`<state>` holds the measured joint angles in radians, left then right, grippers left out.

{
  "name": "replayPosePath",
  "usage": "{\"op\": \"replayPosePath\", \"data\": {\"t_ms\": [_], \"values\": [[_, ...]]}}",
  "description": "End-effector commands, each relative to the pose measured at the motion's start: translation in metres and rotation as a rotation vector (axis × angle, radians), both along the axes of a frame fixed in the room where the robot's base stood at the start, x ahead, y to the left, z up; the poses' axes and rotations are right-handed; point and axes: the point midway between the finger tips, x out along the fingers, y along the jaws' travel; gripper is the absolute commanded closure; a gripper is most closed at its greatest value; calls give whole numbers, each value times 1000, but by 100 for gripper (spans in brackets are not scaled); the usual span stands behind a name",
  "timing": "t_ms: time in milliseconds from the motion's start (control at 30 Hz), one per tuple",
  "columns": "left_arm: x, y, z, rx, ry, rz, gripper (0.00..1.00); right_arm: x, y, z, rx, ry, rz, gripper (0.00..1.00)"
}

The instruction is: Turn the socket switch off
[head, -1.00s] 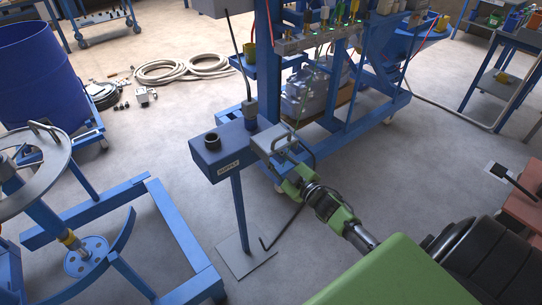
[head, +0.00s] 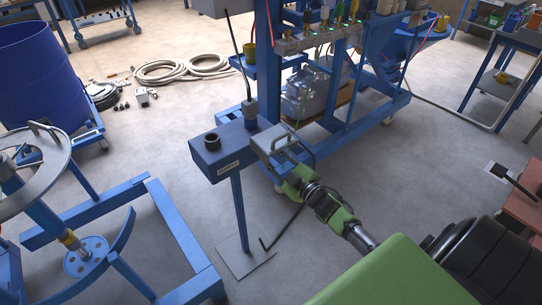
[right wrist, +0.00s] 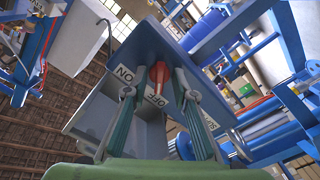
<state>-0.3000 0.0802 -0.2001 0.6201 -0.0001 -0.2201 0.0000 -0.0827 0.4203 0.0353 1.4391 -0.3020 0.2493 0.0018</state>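The socket box (head: 225,150) is blue and stands on a blue post, with a grey section (head: 272,138) at its right end. In the right wrist view the switch is a red lever (right wrist: 158,76) inside a grey-blue housing (right wrist: 103,104), between an ON label (right wrist: 125,74) and an OFF label (right wrist: 156,92). My right gripper (right wrist: 157,98) has its fingers spread, one on each side of the lever; contact with it is unclear. In the head view my right gripper (head: 292,172) is at the grey section, with its fingertips hard to make out. My left gripper is not in view.
A blue frame with a round plate (head: 35,165) stands at the left. A blue rack (head: 345,110) with cables stands behind the socket box. A thin bent rod (head: 283,232) is near the post's base plate (head: 243,257).

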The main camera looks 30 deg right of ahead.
Motion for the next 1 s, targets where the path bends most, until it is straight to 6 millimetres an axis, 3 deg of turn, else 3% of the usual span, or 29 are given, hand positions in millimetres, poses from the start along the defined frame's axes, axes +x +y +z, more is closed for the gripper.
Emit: {"op": "replayPosePath", "data": {"t_ms": [267,700,1000], "values": [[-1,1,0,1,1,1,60,-18,-2,-1,1,1,0,75],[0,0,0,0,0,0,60,-103,-8,-1,1,4,0,75],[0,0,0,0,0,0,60,-120,-9,0,0,0,0,75]]}}
